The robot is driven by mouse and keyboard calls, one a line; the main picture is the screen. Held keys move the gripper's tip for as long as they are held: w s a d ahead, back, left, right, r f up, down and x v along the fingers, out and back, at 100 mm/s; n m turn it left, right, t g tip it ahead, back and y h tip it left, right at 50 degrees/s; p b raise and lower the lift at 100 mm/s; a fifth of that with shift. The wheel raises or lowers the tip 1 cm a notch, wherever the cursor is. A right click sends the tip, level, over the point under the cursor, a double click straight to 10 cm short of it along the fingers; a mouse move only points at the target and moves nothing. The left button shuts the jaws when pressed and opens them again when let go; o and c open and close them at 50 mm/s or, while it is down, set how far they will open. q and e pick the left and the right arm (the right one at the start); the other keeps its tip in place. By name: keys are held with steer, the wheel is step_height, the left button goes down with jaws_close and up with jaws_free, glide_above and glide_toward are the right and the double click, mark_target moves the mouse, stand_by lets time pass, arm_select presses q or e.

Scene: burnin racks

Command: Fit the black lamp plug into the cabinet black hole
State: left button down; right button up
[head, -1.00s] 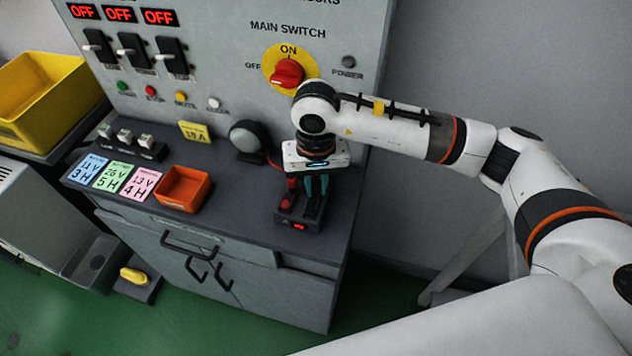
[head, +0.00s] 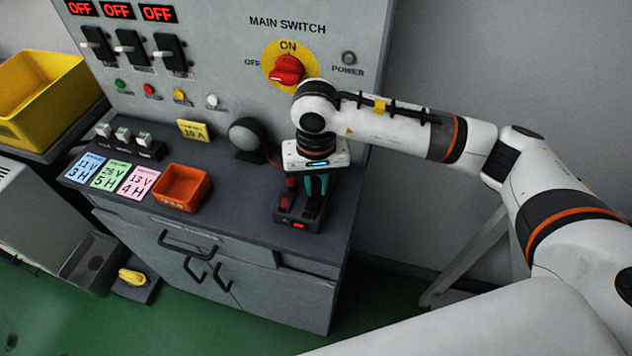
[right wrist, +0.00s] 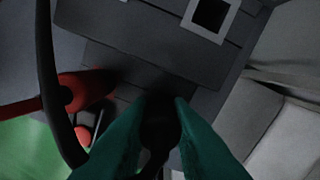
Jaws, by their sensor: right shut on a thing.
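My right gripper (head: 316,188), with teal fingers, points down at a small black box (head: 300,222) with a red display on the cabinet top (head: 235,200). In the right wrist view its fingers (right wrist: 160,125) are shut on the black plug (right wrist: 160,118), whose dark cable trails toward the bottom. The plug's tip is hard to see against the dark surface, so I cannot tell whether it is seated in a hole. A red plug (head: 287,201) stands left of the gripper; it also shows in the right wrist view (right wrist: 85,90). My left gripper is not in view.
A dark round lamp (head: 246,137) with a red cable stands behind the box at left. An orange tray (head: 183,188) and coloured cards (head: 108,175) lie further left. The switch panel with its red main switch (head: 287,69) rises behind. A cable crosses the right wrist view's left side.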

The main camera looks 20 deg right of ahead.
stand_by(0.4)
steer(key=o, duration=1.3)
steer(key=shift+r+p, duration=1)
steer(key=shift+r, duration=1.75)
steer(key=shift+a+f, duration=0.1)
